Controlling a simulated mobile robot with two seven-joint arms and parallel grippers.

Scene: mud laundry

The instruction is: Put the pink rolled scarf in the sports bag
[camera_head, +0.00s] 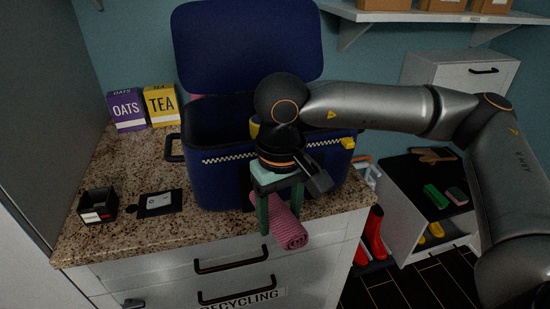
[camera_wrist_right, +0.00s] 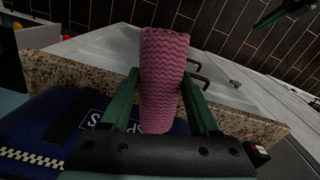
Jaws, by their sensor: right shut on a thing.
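The pink rolled scarf (camera_head: 291,234) is held between the green fingers of my right gripper (camera_head: 279,212), in front of the bag and over the counter's front edge. In the right wrist view the scarf (camera_wrist_right: 165,65) lies lengthwise between the two fingers (camera_wrist_right: 160,85). The dark blue sports bag (camera_head: 225,180) stands on the counter with its lid (camera_head: 245,45) raised and its dark opening showing. My right wrist hides part of the bag's front. A green and black part at the top right of the right wrist view looks like my left gripper (camera_wrist_right: 282,12); its jaw state is unclear.
The granite counter (camera_head: 125,228) holds an oats box (camera_head: 126,110), a tea box (camera_head: 161,105), a small black box (camera_head: 97,205) and a dark card (camera_head: 160,202) left of the bag. A low open cabinet with brushes (camera_head: 436,195) and red boots (camera_head: 375,232) are at the right.

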